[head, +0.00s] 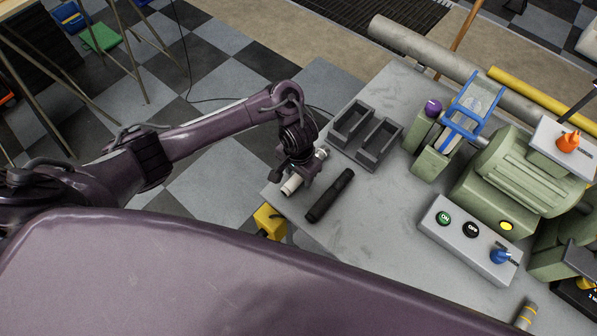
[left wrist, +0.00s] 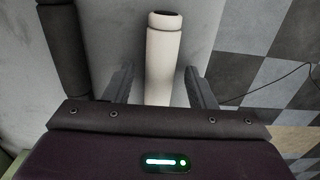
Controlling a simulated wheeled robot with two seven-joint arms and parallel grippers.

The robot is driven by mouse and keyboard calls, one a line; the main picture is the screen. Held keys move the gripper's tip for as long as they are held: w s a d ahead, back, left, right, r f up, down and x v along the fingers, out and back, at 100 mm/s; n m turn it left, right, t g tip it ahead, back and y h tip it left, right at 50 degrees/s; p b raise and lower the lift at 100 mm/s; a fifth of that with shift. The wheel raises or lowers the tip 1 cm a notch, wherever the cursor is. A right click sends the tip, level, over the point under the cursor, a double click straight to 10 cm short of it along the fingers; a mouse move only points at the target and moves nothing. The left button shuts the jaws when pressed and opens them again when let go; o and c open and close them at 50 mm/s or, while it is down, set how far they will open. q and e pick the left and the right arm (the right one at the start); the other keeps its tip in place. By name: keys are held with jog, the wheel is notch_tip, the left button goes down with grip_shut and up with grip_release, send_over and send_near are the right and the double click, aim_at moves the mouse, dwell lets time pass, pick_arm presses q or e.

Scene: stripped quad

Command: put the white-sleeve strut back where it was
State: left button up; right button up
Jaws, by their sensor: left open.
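The white-sleeve strut (head: 291,185) is at the left edge of the grey bench, partly hidden under my left gripper (head: 300,172) in the head view. In the left wrist view the strut (left wrist: 165,60) is a white tube with a dark end, between the two fingers of my left gripper (left wrist: 161,82). The fingers are open, with a gap on each side of the tube. A dark grey holder (head: 385,137) with two long compartments sits on the bench just beyond the gripper; both look empty. My right gripper is not in view.
A black strut (head: 330,195) lies on the bench right beside the white one. A grey control box (head: 470,240) with buttons, a green motor (head: 535,170) and a blue-framed fixture (head: 472,108) stand to the right. The bench between them is clear.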

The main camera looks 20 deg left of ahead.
aim_at(298, 176)
pick_arm(q)
jog(key=shift+r, duration=0.1)
notch_tip(298, 176, up, 12)
jog(key=p, duration=0.7)
jog(key=shift+p, duration=0.4)
jog(key=shift+s, duration=0.1)
